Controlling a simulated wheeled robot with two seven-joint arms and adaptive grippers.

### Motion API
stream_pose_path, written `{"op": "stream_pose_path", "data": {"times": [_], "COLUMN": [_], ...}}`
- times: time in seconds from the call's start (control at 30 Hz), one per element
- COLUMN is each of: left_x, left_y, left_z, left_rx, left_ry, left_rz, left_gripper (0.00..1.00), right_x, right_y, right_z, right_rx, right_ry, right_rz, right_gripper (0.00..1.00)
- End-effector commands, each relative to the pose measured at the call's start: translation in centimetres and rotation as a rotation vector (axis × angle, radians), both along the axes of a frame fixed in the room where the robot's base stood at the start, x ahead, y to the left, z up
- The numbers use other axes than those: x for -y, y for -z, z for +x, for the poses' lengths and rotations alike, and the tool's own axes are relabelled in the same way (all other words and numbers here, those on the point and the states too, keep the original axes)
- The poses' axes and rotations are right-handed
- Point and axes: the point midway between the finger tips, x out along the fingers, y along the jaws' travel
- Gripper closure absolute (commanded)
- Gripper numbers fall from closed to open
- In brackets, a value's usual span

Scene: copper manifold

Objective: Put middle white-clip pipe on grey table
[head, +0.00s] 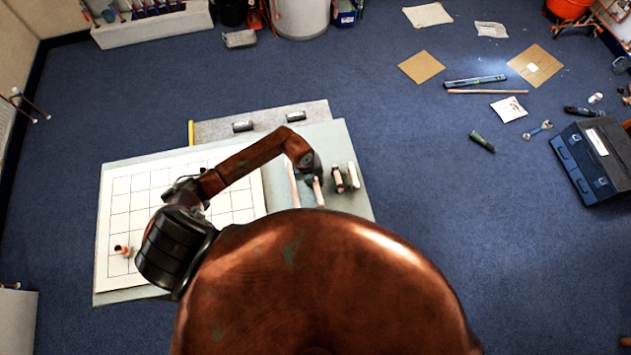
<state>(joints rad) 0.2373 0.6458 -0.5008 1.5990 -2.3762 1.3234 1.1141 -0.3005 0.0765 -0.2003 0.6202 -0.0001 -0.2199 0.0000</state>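A pale grey-green table (140,296) carries a white gridded board (120,215) on its left. On its right side lie several short pipe pieces. A pinkish pipe (291,184) and another (318,192) are beside my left gripper (311,175). Further right are a dark-and-copper piece (338,180) and a piece with white on it (353,175). I cannot tell which is the middle white-clip pipe. My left gripper is dark, small and low over these pieces; its fingers are unclear, and so is whether it holds one. My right gripper is out of view.
A grey slab (218,129) along the table's back edge bears two dark blocks, with a yellow strip at its left end. A small copper fitting (122,250) sits on the board. A dark toolbox (590,165) and scattered items lie on the blue floor at right.

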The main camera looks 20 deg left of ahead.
Motion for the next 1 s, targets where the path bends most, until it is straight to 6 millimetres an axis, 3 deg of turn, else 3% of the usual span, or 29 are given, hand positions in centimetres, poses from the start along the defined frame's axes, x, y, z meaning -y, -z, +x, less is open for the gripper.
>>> {"op": "stream_pose_path", "data": {"times": [0.17, 0.57, 1.0], "left_x": [0.0, -0.2, -1.6], "left_y": [0.0, -1.0, -9.3], "left_z": [0.0, 0.0, -1.0], "left_rx": [0.000, 0.002, 0.003], "left_ry": [0.000, 0.001, 0.000], "left_rz": [0.000, 0.001, 0.002], "left_gripper": [0.68, 0.68, 0.68], "right_x": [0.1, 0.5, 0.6], "right_y": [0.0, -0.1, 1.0], "right_z": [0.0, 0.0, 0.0], "right_rx": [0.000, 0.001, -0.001], "right_ry": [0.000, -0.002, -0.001], "right_rz": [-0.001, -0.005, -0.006], "right_gripper": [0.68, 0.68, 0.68]}}
